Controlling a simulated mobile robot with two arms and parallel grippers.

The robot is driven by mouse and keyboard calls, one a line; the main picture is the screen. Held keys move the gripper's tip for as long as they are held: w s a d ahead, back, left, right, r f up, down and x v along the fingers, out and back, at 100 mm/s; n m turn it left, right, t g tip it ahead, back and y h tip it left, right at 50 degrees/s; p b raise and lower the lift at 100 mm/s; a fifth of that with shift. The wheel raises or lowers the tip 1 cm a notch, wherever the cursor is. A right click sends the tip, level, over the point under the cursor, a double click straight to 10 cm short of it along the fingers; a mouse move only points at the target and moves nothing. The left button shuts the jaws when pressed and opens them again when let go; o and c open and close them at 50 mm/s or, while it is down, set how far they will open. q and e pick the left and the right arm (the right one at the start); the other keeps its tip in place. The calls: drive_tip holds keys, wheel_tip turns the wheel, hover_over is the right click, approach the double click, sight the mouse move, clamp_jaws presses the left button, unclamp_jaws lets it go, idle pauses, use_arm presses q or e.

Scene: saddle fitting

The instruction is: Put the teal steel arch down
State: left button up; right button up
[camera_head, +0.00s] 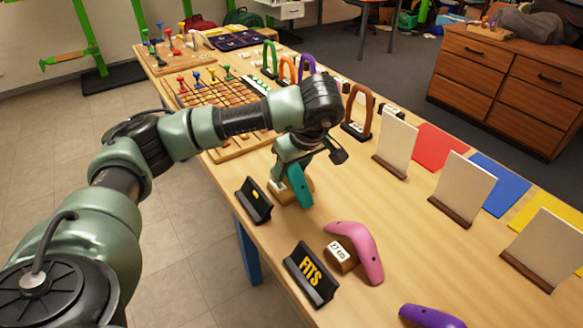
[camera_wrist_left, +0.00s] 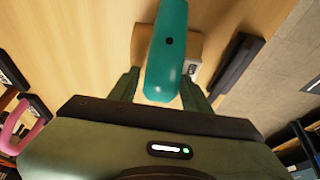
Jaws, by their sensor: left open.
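The teal steel arch (camera_head: 299,187) is at a small wooden block (camera_head: 277,192) on the table's near side, partly hidden under my left gripper (camera_head: 296,166). In the left wrist view the teal arch (camera_wrist_left: 167,50) runs between the two fingers of my left gripper (camera_wrist_left: 160,92), which stand apart on either side of it. The pale block (camera_wrist_left: 192,46) shows behind the arch there. I cannot tell exactly how the arch rests on the block. My right gripper is not in view.
A black plate with a yellow mark (camera_head: 254,200) stands left of the teal arch. A pink arch (camera_head: 362,250) and a FITS sign (camera_head: 311,273) are nearer. A purple piece (camera_head: 430,316) lies at the bottom.

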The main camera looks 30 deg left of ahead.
use_arm(q)
drive_tip(key=shift+s+f, duration=0.1)
drive_tip(key=shift+f, duration=0.05)
drive_tip(key=shift+r, duration=0.2)
drive_tip(key=p+v, duration=0.2)
drive_tip(key=v, duration=1.1)
drive_tip(key=shift+a+p, duration=0.2)
drive_tip(key=shift+p, duration=0.15)
drive_tip(key=shift+r, duration=0.15)
